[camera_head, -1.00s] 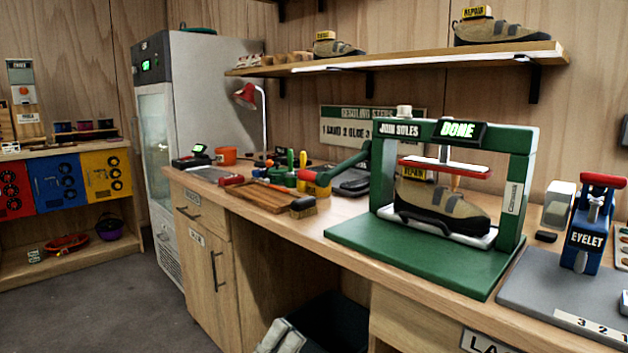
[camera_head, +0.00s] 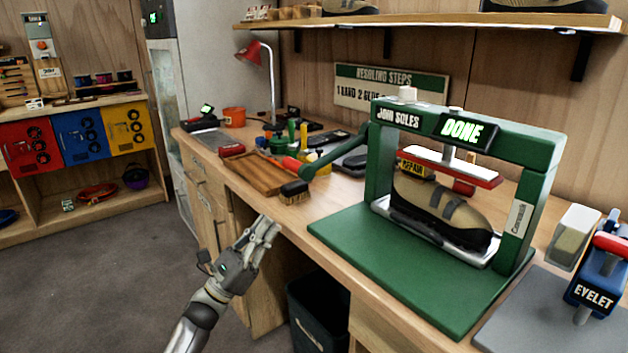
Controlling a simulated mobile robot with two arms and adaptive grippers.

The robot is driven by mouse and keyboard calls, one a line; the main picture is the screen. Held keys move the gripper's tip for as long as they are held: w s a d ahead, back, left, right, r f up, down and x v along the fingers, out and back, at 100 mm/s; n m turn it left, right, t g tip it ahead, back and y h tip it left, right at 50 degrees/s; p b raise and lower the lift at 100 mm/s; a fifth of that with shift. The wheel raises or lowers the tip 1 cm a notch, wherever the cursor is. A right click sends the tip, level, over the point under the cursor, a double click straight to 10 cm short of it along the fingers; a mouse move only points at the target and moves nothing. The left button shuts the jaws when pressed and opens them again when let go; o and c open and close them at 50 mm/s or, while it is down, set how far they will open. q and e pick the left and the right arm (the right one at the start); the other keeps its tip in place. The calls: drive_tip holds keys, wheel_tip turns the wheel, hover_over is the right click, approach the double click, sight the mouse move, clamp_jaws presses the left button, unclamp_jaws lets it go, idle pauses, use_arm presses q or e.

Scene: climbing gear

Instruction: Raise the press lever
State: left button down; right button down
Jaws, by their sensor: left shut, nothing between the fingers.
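The green press (camera_head: 545,150) stands on the workbench, its lit sign reading DONE. Its green lever (camera_head: 337,155) slopes down to the left from the frame's upper left. A red grip (camera_head: 291,164) shows at the lever's low end. A tan and black shoe (camera_head: 440,208) with a REPAIR tag sits in the press under the red-edged pressing plate (camera_head: 450,168). My left gripper (camera_head: 268,230) is shut and empty in front of the bench edge. It is below and left of the lever grip, apart from it. My right gripper is out of view.
A wooden tray (camera_head: 262,174), a brush (camera_head: 294,191) and several tools lie near the lever grip. The blue eyelet tool (camera_head: 598,283) stands right of the press. A dark bin (camera_head: 318,315) is under the bench. The floor at left is clear.

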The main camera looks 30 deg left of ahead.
use_arm(q)
drive_tip(key=shift+r, duration=0.1)
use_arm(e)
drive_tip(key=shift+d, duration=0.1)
use_arm(q)
drive_tip(key=shift+s, duration=0.1)
